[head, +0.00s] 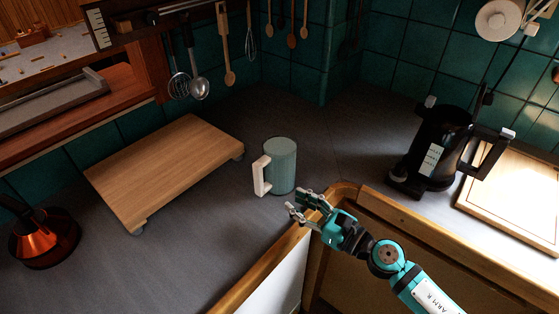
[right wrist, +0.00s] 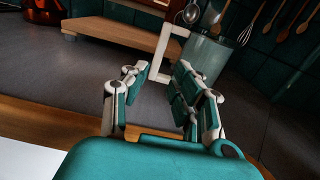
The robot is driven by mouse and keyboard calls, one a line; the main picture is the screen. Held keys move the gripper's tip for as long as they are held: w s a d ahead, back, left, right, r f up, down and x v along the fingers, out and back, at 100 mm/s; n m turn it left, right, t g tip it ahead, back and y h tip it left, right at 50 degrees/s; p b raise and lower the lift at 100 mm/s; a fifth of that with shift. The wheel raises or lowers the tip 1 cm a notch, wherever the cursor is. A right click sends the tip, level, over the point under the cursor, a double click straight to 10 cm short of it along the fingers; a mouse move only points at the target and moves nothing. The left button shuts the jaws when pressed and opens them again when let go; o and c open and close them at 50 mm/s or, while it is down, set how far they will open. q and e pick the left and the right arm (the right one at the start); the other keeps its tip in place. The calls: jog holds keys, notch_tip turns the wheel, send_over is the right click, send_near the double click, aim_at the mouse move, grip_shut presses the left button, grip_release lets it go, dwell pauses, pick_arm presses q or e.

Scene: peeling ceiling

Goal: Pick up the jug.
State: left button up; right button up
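The jug (head: 281,166) is a grey-green cylinder with a pale handle (head: 261,175) on its left side. It stands upright on the dark grey counter near the inner corner. In the right wrist view the jug (right wrist: 206,58) is ahead, with its handle (right wrist: 166,52) beyond the gap between my fingers. My right gripper (head: 301,204) is open and empty, just in front of the jug and apart from it. Its two fingers also show spread in the right wrist view (right wrist: 157,98). My left gripper is not in view.
A wooden board (head: 165,168) on small feet lies left of the jug. An orange-black pot (head: 45,238) stands at far left. A black kettle-like appliance (head: 437,148) and a light board (head: 512,195) are at right. The counter's wooden front edge (head: 262,268) runs below my right gripper.

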aim_at(262, 180)
jog(key=p+x, duration=0.1)
jog(key=x, duration=0.7)
jog(key=shift+p, duration=0.35)
jog(key=p+x, duration=0.1)
jog(key=x, duration=0.3)
jog(key=shift+w+a, duration=0.1)
jog(key=shift+w, duration=0.1)
jog(key=shift+w+a+f, duration=0.1)
jog(key=shift+w+a, duration=0.15)
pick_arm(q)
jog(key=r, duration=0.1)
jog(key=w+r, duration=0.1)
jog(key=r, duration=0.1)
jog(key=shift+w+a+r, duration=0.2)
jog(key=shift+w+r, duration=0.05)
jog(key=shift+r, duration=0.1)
pick_arm(e)
grip_shut()
